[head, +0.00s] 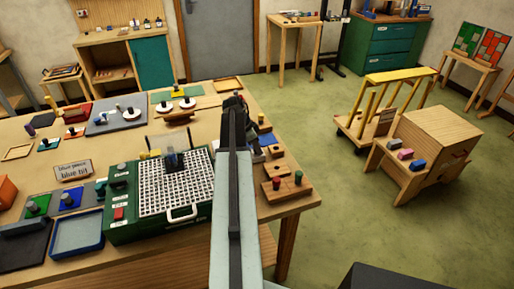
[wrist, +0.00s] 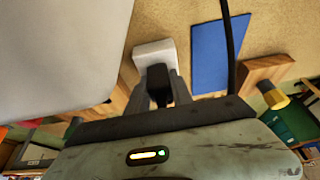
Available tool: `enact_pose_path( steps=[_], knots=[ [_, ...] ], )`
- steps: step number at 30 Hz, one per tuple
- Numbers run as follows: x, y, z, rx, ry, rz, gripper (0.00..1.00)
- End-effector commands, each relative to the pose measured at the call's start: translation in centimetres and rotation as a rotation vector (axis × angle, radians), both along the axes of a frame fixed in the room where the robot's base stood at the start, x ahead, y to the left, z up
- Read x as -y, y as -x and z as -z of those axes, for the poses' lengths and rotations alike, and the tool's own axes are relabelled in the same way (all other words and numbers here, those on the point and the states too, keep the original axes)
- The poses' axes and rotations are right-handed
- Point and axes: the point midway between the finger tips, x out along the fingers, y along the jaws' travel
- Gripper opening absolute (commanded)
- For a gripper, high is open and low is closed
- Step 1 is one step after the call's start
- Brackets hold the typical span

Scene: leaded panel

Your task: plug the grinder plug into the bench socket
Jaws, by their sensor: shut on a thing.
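The grinder is a green box with a white grid top (head: 175,187) on the bench (head: 80,270). My gripper (head: 236,103) is over the right part of the bench, largely hidden behind my own arm. In the wrist view my gripper (wrist: 163,88) is shut on a black piece, which looks like the grinder plug (wrist: 157,82). A white block (wrist: 154,52), perhaps the bench socket, is just beyond the plug. I cannot tell whether the two touch or whether any pins are inside. A black cable (wrist: 230,45) hangs to the right in the wrist view.
A wooden block with coloured pegs (head: 287,187) stands near the bench's right edge. A blue sheet (wrist: 221,53) lies right of the white block. A large pale surface (wrist: 60,50) fills the wrist view's upper left. Open green floor (head: 340,190) lies right of the bench.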

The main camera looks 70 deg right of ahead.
Motion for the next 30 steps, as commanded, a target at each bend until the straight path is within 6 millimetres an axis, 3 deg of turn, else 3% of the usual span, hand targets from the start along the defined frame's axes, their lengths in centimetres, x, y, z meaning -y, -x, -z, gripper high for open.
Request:
enact_pose_path(
  steps=[1, 3, 14, 19, 27, 30],
  knots=[
    [0.0, 0.0, 0.1, 0.002, -0.001, 0.000, 0.35],
    [0.0, 0.0, 0.0, 0.001, -0.001, 0.000, 0.52],
    [-0.1, -0.1, -0.2, 0.001, -0.001, 0.000, 0.52],
    [-0.4, -0.5, -2.1, 0.001, -0.001, -0.001, 0.52],
    [-1.6, -1.9, -6.8, 0.001, -0.001, 0.000, 0.52],
    [-1.9, -2.2, -7.4, 0.001, -0.001, 0.000, 0.52]
  ],
)
